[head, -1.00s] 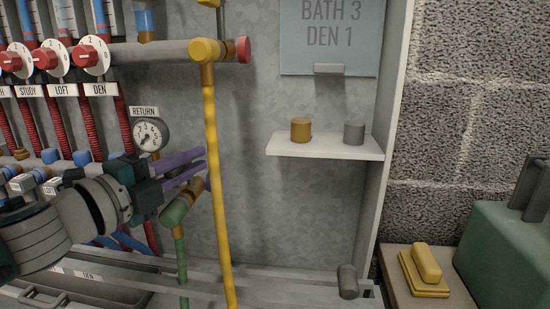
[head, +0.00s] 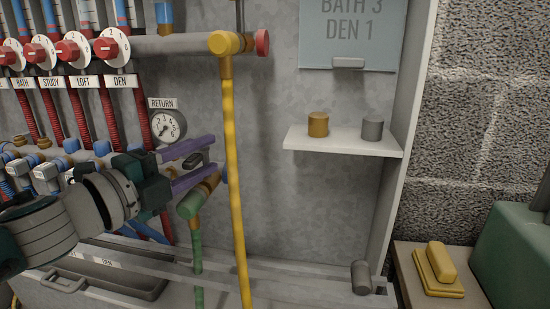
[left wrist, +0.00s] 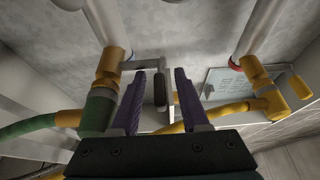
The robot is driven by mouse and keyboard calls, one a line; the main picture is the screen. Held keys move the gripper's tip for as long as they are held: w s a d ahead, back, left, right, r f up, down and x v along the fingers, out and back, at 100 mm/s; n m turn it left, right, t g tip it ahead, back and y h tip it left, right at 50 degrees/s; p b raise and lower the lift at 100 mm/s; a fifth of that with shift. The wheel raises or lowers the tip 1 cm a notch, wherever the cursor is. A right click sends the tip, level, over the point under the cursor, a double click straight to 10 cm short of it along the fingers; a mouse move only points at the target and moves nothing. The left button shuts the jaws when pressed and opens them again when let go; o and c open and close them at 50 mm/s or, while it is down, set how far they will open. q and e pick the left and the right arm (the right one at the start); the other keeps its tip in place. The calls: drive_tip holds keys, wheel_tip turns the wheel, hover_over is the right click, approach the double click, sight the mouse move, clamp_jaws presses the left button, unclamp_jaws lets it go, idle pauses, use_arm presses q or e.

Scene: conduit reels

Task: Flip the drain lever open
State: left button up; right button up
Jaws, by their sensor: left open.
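The drain lever, a small dark handle (head: 196,159), is at the end of the lower manifold, below the return gauge. In the left wrist view the dark handle (left wrist: 160,88) stands between the two purple fingers, with a gap visible on each side. My left gripper (head: 211,155) is open, one finger above the lever and one below it in the head view. It also shows in the left wrist view (left wrist: 159,75). A green hose fitting (head: 190,203) sits just under the lower finger. The lever's pivot is partly hidden. My right gripper is not in view.
A yellow hose (head: 235,190) hangs just right of the gripper. The return gauge (head: 168,126) is above it. A white shelf (head: 345,145) holds a brass cap (head: 318,124) and a grey cap (head: 371,128). A grey tray (head: 110,276) lies below.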

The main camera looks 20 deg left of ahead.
use_arm(q)
drive_tip(key=s+a+p, duration=0.1)
drive_tip(key=s, duration=0.7)
drive_tip(key=shift+s+a, duration=0.2)
drive_tip(key=shift+a, duration=0.05)
